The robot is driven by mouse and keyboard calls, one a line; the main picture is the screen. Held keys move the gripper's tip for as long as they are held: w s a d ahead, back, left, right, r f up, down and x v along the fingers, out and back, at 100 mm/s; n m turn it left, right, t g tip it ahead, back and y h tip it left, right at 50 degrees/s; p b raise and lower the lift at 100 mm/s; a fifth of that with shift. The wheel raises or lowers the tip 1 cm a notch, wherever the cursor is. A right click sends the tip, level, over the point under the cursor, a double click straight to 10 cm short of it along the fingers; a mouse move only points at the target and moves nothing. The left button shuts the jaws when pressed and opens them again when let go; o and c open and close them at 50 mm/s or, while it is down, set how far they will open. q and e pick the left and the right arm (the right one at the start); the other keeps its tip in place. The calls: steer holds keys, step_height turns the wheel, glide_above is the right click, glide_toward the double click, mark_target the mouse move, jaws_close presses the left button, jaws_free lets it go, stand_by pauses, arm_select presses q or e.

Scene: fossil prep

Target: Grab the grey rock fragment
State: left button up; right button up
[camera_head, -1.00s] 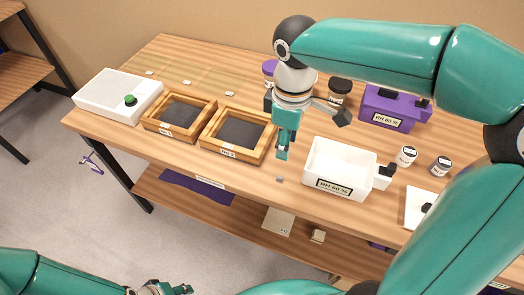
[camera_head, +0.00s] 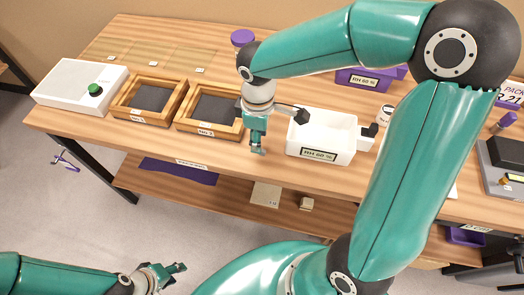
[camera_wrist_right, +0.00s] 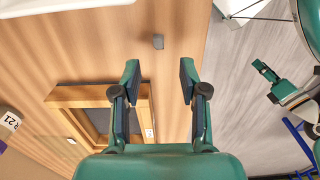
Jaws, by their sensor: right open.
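The grey rock fragment (camera_wrist_right: 158,41) is a small dark piece lying on the wooden table top. In the right wrist view it lies ahead of and roughly centred between the fingertips of my right gripper (camera_wrist_right: 159,75), apart from them. That gripper is open and empty. In the head view the right gripper (camera_head: 257,148) points down over the table between a wooden tray and the white box; the fragment cannot be made out clearly there. My left gripper (camera_head: 172,272) is low in front of the table, away from the fragment; its jaw opening is unclear.
The white box (camera_head: 319,155) stands just right of my right gripper. Two wooden trays with dark insides, the nearer one (camera_head: 208,130) and another (camera_head: 138,119), stand to the left. A white device with a green button (camera_head: 95,89) is farther left. The table's front edge is close.

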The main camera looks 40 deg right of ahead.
mark_target(263, 152)
steer(key=f, duration=0.5)
steer(key=shift+s+d, duration=0.15)
steer(key=shift+d, duration=0.1)
steer(key=c, duration=0.8)
